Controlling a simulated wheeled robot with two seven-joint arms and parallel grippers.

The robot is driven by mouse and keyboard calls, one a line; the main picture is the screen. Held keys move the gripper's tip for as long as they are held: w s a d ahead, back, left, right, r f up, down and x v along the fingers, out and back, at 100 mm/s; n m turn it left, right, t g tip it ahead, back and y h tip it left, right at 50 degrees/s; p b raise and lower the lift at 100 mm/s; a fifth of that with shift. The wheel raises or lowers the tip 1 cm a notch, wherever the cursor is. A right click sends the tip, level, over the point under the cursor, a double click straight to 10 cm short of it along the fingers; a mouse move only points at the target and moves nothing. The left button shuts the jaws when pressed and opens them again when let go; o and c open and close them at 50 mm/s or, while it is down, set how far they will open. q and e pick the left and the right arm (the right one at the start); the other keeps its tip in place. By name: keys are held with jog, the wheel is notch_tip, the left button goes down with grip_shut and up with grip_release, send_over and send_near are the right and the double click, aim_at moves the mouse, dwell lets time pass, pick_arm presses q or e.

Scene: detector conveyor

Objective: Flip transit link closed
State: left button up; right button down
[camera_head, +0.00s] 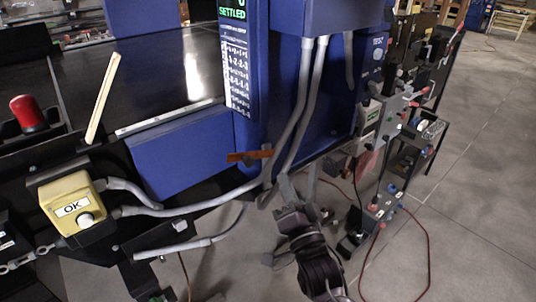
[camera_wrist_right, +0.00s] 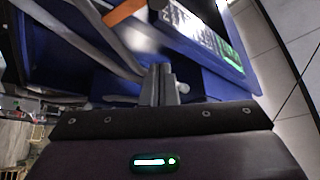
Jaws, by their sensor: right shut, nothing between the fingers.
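An orange flat lever (camera_head: 249,156), which looks like the transit link, sticks out sideways on a dark pivot at the lower front of the blue detector housing (camera_head: 190,150). It also shows at the top of the right wrist view (camera_wrist_right: 122,14). My right gripper (camera_head: 286,186) is shut and empty, with its fingers pointing up toward the housing. It is below and to the right of the orange lever and appears apart from it. The shut fingers also show in the right wrist view (camera_wrist_right: 158,84). My left gripper is not in view.
Grey conduits (camera_head: 299,100) run down the housing close to my right gripper. A yellow OK button box (camera_head: 70,205) and a red button (camera_head: 28,112) are on the left. A screen (camera_head: 236,60) reads SETTLED. Racks with sockets and a red cable (camera_head: 428,250) stand right.

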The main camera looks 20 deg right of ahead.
jog(key=r+p+x, duration=0.1)
jog(key=p+x, duration=0.4)
jog(key=x, duration=0.5)
jog(key=a+f, duration=0.1)
jog(key=a+f+p, duration=0.1)
jog(key=a+f, duration=0.1)
jog(key=shift+s+f, duration=0.2)
jog(key=shift+f, duration=0.05)
